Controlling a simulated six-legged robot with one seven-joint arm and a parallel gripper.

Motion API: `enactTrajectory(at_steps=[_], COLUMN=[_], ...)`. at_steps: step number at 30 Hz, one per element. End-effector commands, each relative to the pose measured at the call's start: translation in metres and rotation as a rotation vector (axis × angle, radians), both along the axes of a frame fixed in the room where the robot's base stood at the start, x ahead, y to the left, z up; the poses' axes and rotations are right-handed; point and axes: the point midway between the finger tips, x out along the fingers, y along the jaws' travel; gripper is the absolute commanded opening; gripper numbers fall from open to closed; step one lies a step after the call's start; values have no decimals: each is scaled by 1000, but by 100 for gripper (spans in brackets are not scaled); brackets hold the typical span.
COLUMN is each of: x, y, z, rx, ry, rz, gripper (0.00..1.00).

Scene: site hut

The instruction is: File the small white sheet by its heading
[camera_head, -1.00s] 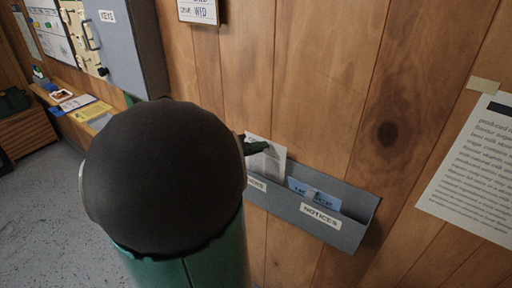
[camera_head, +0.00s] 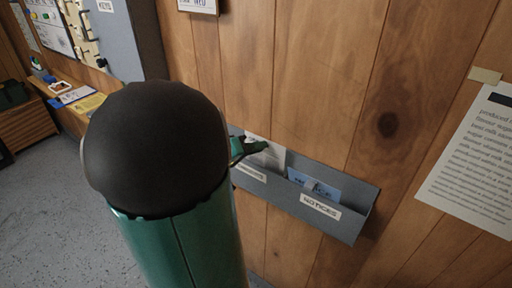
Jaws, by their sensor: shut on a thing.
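The small white sheet (camera_head: 272,158) stands nearly upright at the left pocket of the grey wall rack (camera_head: 360,224). Its lower edge is hidden behind the rack's front, and its heading is too small to read. My gripper (camera_head: 262,147), dark green and mostly hidden behind my arm, is shut on the sheet near its top. The left pocket's label (camera_head: 251,173) is partly covered and unreadable now. The right pocket is labelled NOTICES (camera_head: 320,206) and holds a blue sheet (camera_head: 314,184).
A large printed page (camera_head: 474,165) is taped on the wooden wall at right. A grey key cabinet (camera_head: 125,38) stands open at upper left. A low shelf with papers (camera_head: 88,104) runs along the left wall.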

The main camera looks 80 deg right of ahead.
Motion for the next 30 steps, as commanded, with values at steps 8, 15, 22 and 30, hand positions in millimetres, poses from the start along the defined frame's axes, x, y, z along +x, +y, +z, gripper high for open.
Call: enactTrajectory(at_steps=[8, 15, 22, 30], x=[0, 2, 23, 63], y=[0, 2, 23, 67], z=[0, 1, 8, 21], rx=[0, -1, -2, 0], ry=[0, 0, -2, 0], rz=[0, 1, 5, 7], gripper=[39, 39, 39, 39])
